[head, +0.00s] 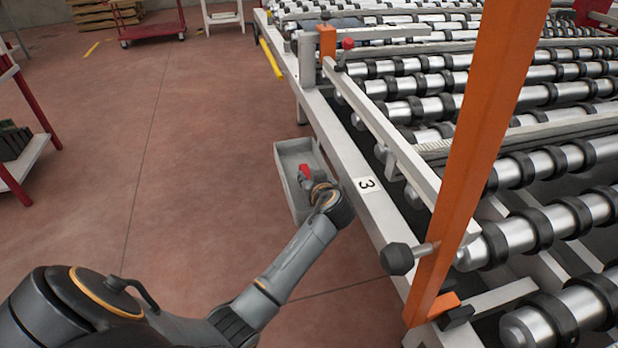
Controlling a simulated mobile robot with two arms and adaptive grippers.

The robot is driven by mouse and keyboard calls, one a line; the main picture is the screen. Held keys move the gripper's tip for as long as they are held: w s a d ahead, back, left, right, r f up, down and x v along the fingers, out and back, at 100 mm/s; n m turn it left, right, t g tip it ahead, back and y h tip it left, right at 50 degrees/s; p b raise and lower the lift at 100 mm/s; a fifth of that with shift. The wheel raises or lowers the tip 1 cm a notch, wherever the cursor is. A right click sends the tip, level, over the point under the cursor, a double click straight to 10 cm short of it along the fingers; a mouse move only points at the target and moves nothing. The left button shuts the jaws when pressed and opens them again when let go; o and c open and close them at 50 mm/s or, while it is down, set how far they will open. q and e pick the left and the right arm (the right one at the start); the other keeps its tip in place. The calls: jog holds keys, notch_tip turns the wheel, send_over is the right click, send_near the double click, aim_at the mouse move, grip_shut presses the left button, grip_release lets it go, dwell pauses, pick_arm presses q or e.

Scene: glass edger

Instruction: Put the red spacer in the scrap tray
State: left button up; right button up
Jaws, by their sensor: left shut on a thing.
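The red spacer (305,170) shows as a small red piece at the far end of my left arm. My left gripper (307,177) is shut on it, over the scrap tray. The grey scrap tray (283,160) hangs at the left side of the roller machine, below the frame rail. The wrist hides part of the tray and most of the fingers. I cannot tell whether the spacer touches the tray floor. My right gripper is not in view.
The roller conveyor (420,105) fills the right side. An orange post (480,150) and a black knob (397,259) stand close in front. A rail marked 3 (367,184) runs beside the tray. A red-framed shelf (25,160) stands at left. The floor between is clear.

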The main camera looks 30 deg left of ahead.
pick_arm(q)
jog(key=shift+f+b, duration=0.45)
jog(key=shift+f, duration=0.2)
jog(key=o, duration=0.9)
jog(key=shift+o, duration=0.2)
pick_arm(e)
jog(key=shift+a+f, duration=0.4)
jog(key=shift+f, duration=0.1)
pick_arm(q)
jog(key=shift+r, duration=0.15)
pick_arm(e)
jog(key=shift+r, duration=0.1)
pick_arm(q)
jog(key=shift+r+p, duration=0.25)
jog(key=shift+p, duration=0.1)
jog(key=s+d+r+p, duration=0.2)
jog(key=p, duration=0.1)
jog(key=shift+d+r, duration=0.15)
jog(key=p+v, duration=0.2)
jog(key=v, duration=0.6)
jog(key=shift+s+d+p, duration=0.2)
jog(key=shift+d+p, duration=0.05)
jog(key=shift+p, duration=0.15)
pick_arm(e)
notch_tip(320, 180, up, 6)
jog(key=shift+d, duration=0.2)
